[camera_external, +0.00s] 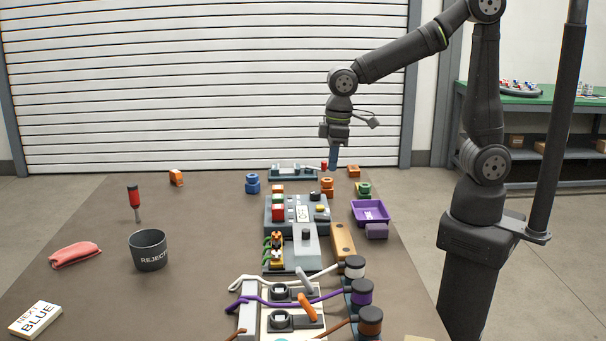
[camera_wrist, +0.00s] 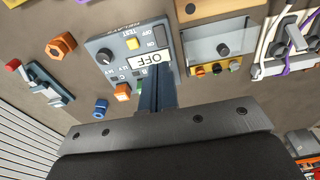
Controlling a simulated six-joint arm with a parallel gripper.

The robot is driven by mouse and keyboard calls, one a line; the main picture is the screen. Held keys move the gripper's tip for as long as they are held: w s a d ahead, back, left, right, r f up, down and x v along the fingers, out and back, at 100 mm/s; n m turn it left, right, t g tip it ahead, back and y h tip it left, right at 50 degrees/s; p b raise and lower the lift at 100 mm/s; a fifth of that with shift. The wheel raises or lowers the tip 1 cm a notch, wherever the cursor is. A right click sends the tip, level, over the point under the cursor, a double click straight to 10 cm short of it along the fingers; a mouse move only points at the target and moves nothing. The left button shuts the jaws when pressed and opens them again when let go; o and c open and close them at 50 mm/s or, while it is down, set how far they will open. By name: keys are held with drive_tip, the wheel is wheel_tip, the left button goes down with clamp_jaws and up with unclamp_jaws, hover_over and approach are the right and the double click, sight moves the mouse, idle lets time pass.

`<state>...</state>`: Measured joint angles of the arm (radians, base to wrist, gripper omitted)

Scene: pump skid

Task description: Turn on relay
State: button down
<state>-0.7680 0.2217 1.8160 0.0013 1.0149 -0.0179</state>
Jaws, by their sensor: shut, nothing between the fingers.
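A blue-grey control box (camera_external: 290,203), which may be the relay, stands mid-table; it also shows in the wrist view (camera_wrist: 100,57). Its white plate (camera_wrist: 150,66) reads OFF. It carries a yellow button (camera_wrist: 133,43) marked TEST, a black knob (camera_wrist: 105,55) and a dark switch (camera_wrist: 159,36) beside small OFF and ON lettering. My gripper (camera_external: 334,166) is shut and empty, above the table and behind the box, pointing down. In the wrist view its fingers (camera_wrist: 157,95) overlap the box's near edge and hide part of it.
A grey device (camera_external: 306,244) with a black knob adjoins the box. A purple tray (camera_external: 370,211) is to the right, a REJECT bin (camera_external: 148,251) and a screwdriver (camera_external: 134,200) to the left. Cables and capped cylinders (camera_external: 361,292) crowd the front.

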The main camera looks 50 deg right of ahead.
sight(317, 217)
drive_tip(key=shift+r, duration=0.2)
drive_tip(key=shift+w, duration=0.1)
drive_tip(key=shift+w+a, duration=0.45)
drive_tip(key=shift+a, duration=0.1)
drive_tip(key=f, duration=0.4)
drive_tip(key=w+a+f, duration=0.1)
drive_tip(key=f, duration=0.8)
drive_tip(key=shift+w+a+f, duration=0.15)
drive_tip(key=shift+w+f, duration=0.05)
drive_tip(key=shift+f, duration=0.2)
